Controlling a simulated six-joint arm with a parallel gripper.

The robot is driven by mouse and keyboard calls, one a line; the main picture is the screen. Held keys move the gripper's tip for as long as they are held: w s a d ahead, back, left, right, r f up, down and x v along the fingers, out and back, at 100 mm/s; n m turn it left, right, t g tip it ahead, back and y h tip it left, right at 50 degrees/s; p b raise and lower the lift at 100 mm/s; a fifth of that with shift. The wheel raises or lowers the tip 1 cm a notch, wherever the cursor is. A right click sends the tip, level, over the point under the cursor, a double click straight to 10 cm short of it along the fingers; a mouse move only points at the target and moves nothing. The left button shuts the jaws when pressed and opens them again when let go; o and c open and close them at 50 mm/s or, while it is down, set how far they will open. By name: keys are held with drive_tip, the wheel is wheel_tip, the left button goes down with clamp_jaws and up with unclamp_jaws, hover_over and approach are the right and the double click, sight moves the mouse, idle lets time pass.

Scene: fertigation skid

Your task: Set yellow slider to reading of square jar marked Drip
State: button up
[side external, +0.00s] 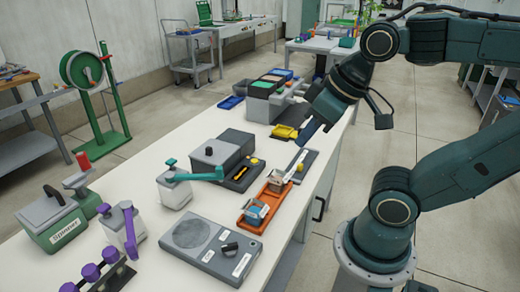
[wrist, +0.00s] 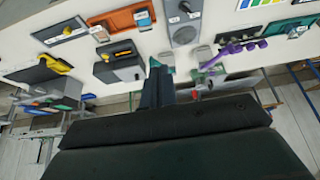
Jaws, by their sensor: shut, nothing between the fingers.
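A dark box (side external: 215,150) with a yellow slider (side external: 241,174) on its low front panel stands mid-table. The yellow slider also shows in the wrist view (wrist: 124,53). In front of the box, an orange tray (side external: 268,201) holds a square jar (side external: 257,211) at its near end and another small square-topped jar (side external: 275,182) farther back. Their labels are too small to read, so I cannot tell which is marked Drip. My gripper (side external: 304,137) is shut and empty, above the table's right edge beyond the orange tray. Its blue fingers show in the wrist view (wrist: 157,88).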

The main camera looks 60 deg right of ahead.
drive_tip(key=o, duration=0.7)
drive_tip(key=shift+w, duration=0.1)
drive_tip(key=shift+o, duration=0.7)
drive_tip(key=shift+w+d+r+m, duration=0.1)
drive_tip(key=shift+w+d+m, duration=0.3)
drive_tip(key=shift+w, duration=0.1)
drive_tip(key=m+g, duration=0.6)
drive_tip(key=m, duration=1.1)
hover_over(300, 164)
wheel_tip(300, 164, down, 17)
drive_tip(key=shift+s+a+f, duration=0.1)
drive_tip(key=shift+f, duration=0.1)
drive_tip(key=shift+f, duration=0.15)
wheel_tip(300, 164, down, 14)
drive_tip(key=shift+r, duration=0.25)
